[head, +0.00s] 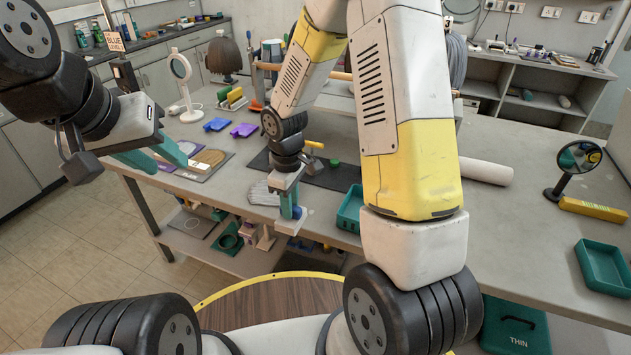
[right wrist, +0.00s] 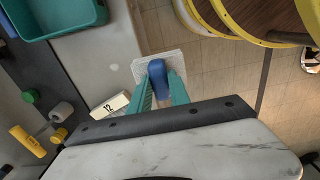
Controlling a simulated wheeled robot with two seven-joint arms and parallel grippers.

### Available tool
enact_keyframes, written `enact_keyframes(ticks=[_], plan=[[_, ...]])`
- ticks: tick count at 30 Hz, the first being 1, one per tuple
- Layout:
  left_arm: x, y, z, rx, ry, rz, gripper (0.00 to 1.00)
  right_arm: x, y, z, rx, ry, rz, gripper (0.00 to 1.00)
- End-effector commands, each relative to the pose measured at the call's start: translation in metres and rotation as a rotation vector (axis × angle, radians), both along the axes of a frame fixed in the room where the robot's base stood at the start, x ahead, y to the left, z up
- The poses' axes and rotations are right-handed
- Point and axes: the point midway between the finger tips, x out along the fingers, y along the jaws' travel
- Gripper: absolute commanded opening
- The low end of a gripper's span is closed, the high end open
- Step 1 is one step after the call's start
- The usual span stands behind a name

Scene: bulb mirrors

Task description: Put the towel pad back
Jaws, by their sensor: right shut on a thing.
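My right gripper (head: 288,208) is at the front edge of the bench in the head view, shut on the blue handle of the towel pad (head: 293,224). In the right wrist view, the teal fingers of the right gripper (right wrist: 161,88) sit on both sides of the blue handle. The white, ribbed square face of the towel pad (right wrist: 146,68) is beyond the fingertips, with the tiled floor behind it. My left gripper (head: 168,163) is open, its teal fingers apart, above the left end of the bench. I cannot tell any marked place for the pad.
A teal tray (head: 350,212) stands near the bench's front edge, right of the right gripper. A small card marked 12 (right wrist: 110,105) is by the fingers. A round mirror (head: 580,157), yellow block (head: 594,209) and another teal tray (head: 605,268) are at the right. Shelf items lie below.

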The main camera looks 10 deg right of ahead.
Motion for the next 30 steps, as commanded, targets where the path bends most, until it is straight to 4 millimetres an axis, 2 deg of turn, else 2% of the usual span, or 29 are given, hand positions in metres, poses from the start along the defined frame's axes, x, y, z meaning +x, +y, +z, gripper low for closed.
enact_keyframes(ticks=[6, 13, 23, 27, 30], plan=[[0.0, 0.0, 0.0, 0.0, 0.0, 0.0, 0.36, 0.04, -0.046, -0.006, 0.0, 0.0, -0.009, 0.0], [0.0, 0.0, 0.0, 0.0, 0.0, 0.0, 0.36, 0.074, -0.084, -0.011, 0.0, 0.0, -0.004, 0.0], [0.0, 0.0, 0.0, 0.0, 0.0, 0.0, 0.36, 0.092, -0.105, -0.013, 0.0, 0.0, -0.003, 0.0], [0.0, 0.0, 0.0, 0.0, 0.0, 0.0, 0.36, 0.091, -0.103, -0.038, 0.0, 0.005, 0.0, 0.0], [0.0, 0.0, 0.0, 0.0, 0.0, 0.0, 0.36, 0.091, -0.103, -0.048, 0.0, 0.001, 0.0, 0.0]])
